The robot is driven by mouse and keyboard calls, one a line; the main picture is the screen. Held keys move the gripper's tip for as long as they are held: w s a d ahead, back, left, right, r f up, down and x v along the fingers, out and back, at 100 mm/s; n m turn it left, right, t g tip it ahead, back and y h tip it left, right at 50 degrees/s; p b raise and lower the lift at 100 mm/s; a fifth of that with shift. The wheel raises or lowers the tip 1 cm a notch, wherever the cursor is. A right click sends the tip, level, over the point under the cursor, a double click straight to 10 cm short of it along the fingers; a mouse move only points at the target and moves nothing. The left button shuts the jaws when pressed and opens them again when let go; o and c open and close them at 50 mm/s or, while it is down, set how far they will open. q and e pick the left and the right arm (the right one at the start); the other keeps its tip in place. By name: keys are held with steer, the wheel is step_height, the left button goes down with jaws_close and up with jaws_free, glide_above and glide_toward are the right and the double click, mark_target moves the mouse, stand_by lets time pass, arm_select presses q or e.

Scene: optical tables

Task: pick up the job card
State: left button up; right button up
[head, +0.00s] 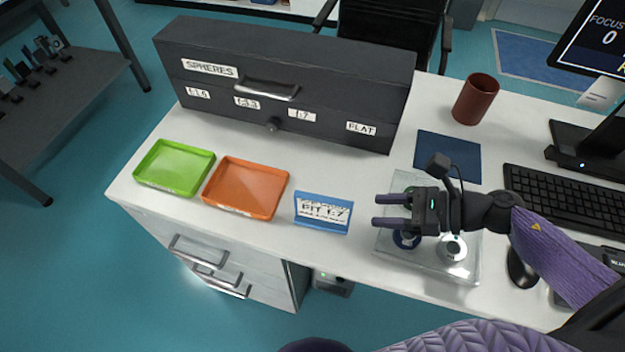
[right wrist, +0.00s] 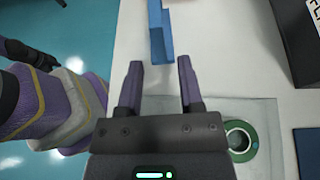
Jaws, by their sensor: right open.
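The job card (head: 323,209) is a white printed card in a blue holder (head: 321,227), standing near the front edge of the white desk. In the right wrist view the blue holder (right wrist: 162,40) shows edge-on, just beyond the fingertips; the card's print is hidden there. My right gripper (head: 379,211) is open and empty, to the right of the card with its fingers pointing left at it. A gap separates the fingertips from the holder. In the right wrist view the gripper (right wrist: 160,65) lines up with the holder.
A clear tray (head: 468,275) with round parts lies under my right gripper. Orange (head: 246,188) and green (head: 175,167) trays sit left of the card. A dark drawer box (head: 320,75) stands behind. A mug (head: 475,99), keyboard (head: 570,205) and mouse (head: 521,268) are to the right.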

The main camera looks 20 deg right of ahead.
mark_target(337, 221)
steer(key=x, duration=0.2)
steer(key=b+x, duration=0.1)
steer(key=x, duration=0.1)
steer(key=shift+s+a+f, duration=0.2)
steer(key=shift+s+f, duration=0.05)
steer(key=shift+s, duration=0.05)
steer(key=x, duration=0.3)
steer(key=b+x, duration=0.1)
steer(key=shift+w+d+f, duration=0.1)
steer(key=shift+w+f, duration=0.2)
steer(key=shift+f, duration=0.15)
steer(key=shift+a, duration=0.2)
arm_select(q)
steer(key=s, duration=0.1)
steer(key=s+f, duration=0.2)
steer(key=shift+s+a+g, duration=0.15)
steer(key=shift+a+g, duration=0.15)
steer(key=shift+a, duration=0.05)
arm_select(e)
jaws_close()
arm_select(q)
steer(key=shift+d, duration=0.1)
arm_select(e)
steer(key=shift+w, duration=0.1)
arm_select(q)
steer(key=shift+d+f, duration=0.1)
